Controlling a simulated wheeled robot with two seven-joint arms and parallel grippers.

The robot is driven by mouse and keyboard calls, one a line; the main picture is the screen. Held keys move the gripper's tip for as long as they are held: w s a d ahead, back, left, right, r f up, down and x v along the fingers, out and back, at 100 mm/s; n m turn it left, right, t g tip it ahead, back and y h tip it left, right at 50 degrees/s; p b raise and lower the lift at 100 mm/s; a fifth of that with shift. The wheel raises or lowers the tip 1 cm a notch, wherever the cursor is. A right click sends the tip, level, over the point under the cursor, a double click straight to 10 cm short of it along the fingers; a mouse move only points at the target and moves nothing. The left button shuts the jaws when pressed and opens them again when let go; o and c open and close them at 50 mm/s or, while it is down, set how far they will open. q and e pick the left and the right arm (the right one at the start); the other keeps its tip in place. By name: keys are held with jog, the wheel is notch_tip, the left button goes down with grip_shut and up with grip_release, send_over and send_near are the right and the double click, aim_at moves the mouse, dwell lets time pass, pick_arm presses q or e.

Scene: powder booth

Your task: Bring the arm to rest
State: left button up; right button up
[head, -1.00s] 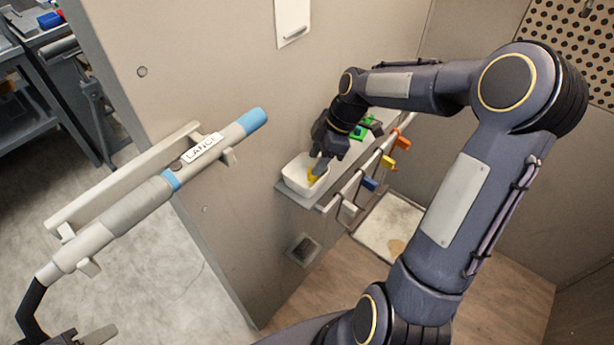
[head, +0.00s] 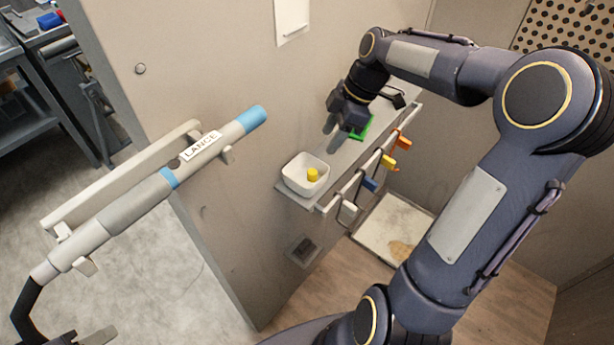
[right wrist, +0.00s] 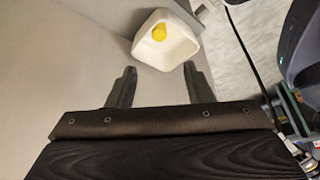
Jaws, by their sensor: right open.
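My right gripper (head: 343,142) is open and empty above the grey shelf (head: 345,158), up and to the right of a white bin (head: 291,180). A yellow piece (head: 313,174) lies in the bin. In the right wrist view my open right gripper (right wrist: 159,70) has the white bin (right wrist: 185,50) and yellow piece (right wrist: 159,32) beyond its fingertips, with nothing between them.
A lance (head: 150,190) rests on a wall bracket at left. A green item (head: 361,127) lies on the shelf, partly behind my right gripper. Orange (head: 404,143), yellow (head: 388,162) and blue (head: 370,184) tags hang along the rail. The floor at left is clear.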

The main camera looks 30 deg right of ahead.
dwell(0.3)
jog(key=s+a+m+t, duration=0.2)
jog(key=s+a+m, duration=0.3)
jog(key=s, duration=0.5)
jog(key=s+a+m+t, duration=0.1)
jog(key=s+a+m, duration=0.5)
jog(key=s+m, duration=0.4)
jog(key=shift+s+a+f+t, duration=0.15)
jog(key=shift+s+f+t, duration=0.05)
jog(key=shift+t, duration=0.2)
jog(key=shift+s, duration=0.1)
